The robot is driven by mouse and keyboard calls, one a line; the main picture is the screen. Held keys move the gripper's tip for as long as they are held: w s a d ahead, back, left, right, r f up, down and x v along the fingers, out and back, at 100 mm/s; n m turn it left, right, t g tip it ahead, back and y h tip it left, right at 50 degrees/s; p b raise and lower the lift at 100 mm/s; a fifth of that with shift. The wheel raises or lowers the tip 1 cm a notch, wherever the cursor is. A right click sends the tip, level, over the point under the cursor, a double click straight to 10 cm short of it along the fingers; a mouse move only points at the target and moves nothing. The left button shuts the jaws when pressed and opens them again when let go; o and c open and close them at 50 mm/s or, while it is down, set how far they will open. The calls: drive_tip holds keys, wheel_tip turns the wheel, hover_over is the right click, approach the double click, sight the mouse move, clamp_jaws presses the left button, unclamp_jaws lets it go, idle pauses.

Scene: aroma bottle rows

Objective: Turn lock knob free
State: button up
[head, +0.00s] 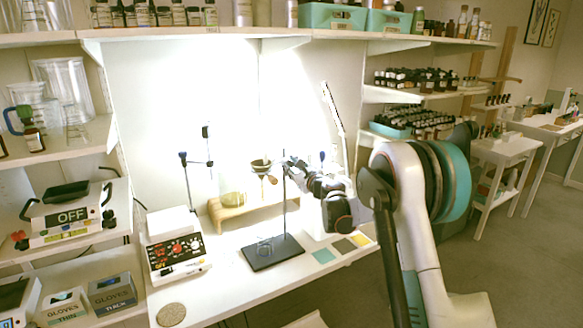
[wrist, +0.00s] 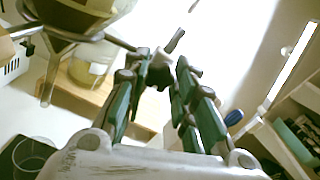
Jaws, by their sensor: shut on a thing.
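In the head view, a lab stand with a dark base (head: 262,256) and thin upright rod (head: 284,205) stands on the white bench. A ring on it holds a dark-looking funnel (head: 262,165). My gripper (head: 290,168) reaches in from the right to the rod at the ring's height. In the wrist view, the fingers of my gripper (wrist: 159,76) are closed around a small grey lock knob (wrist: 160,66) at the clamp. The knob is partly hidden between the fingertips. The funnel (wrist: 72,18) sits in its ring to the left, apart from my fingers.
A wooden riser (head: 250,211) with a yellowish flask (head: 233,199) stands behind the stand. A white device with red displays (head: 176,250) is to the left. Another thin stand (head: 187,185) rises behind it. Coloured tiles (head: 342,246) lie at the bench's right front.

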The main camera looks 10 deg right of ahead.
drive_tip(key=n, duration=0.9)
drive_tip(key=shift+f+n, duration=0.1)
drive_tip(key=shift+n, duration=0.3)
drive_tip(key=n, duration=0.4)
drive_tip(key=shift+n, duration=0.3)
drive_tip(key=n, duration=0.4)
drive_tip(key=shift+n+p, duration=0.3)
drive_tip(key=n, duration=1.2)
drive_tip(key=shift+n, duration=2.2)
